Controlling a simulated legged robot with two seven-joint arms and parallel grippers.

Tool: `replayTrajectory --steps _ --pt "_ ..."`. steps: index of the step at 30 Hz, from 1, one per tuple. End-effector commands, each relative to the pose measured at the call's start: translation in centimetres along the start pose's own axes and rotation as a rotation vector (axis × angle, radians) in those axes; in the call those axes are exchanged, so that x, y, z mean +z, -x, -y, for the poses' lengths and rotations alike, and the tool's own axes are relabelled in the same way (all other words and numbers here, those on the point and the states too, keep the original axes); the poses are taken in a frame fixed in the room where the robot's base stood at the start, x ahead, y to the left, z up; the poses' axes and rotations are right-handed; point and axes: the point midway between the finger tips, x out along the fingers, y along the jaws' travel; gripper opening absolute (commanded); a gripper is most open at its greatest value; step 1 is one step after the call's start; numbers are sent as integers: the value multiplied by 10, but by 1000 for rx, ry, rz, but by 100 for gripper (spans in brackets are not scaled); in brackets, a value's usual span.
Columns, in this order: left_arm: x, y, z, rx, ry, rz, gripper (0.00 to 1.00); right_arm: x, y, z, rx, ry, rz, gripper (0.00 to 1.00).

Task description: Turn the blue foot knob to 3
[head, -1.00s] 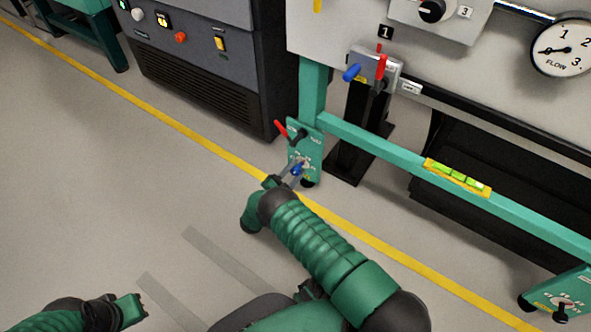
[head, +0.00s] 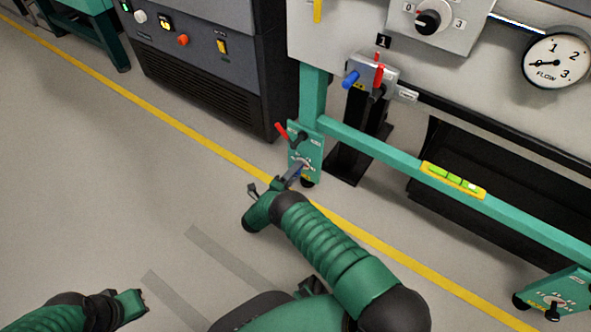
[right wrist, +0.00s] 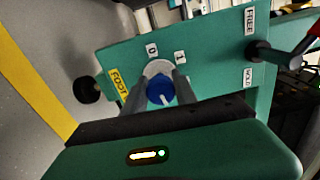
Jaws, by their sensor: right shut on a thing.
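The blue foot knob (right wrist: 158,88) sits on a pale round dial on a green plate (right wrist: 115,62) with a yellow FOOT label. In the right wrist view the figures 0 and 1 show beside the dial; other figures are hidden or unreadable. A white mark on the knob points towards the lower right of that picture. My right gripper (right wrist: 160,92) is shut on the knob, one finger on each side. In the head view the right gripper (head: 289,177) reaches the plate at the frame's foot. My left gripper (head: 132,301) is low at the left, its jaws unclear.
A red-handled lever (head: 283,131) with FREE and HOLD labels sits above the knob on the same plate. A green beam (head: 375,150) runs right and carries a yellow level (head: 455,180). A dark cabinet (head: 205,75) stands behind left. Floor at left is clear.

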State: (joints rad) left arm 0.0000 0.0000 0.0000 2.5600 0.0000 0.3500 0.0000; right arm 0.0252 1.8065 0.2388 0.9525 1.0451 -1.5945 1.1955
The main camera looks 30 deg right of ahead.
Motion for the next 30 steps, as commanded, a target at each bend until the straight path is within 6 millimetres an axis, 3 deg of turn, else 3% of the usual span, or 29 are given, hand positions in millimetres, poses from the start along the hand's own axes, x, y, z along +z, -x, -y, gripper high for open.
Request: replayTrajectory --steps 12,28,29,30 --pt "-2 6 0 0 0 0 0 -4 2 -4 7 -186 -6 0" --pt "-2 7 0 0 0 0 0 -5 2 -6 10 -209 -8 0" --pt "-2 7 0 0 0 0 0 -5 2 -6 10 -209 -8 35" --pt "-2 7 0 0 0 0 0 -4 2 -6 9 -209 -7 40"
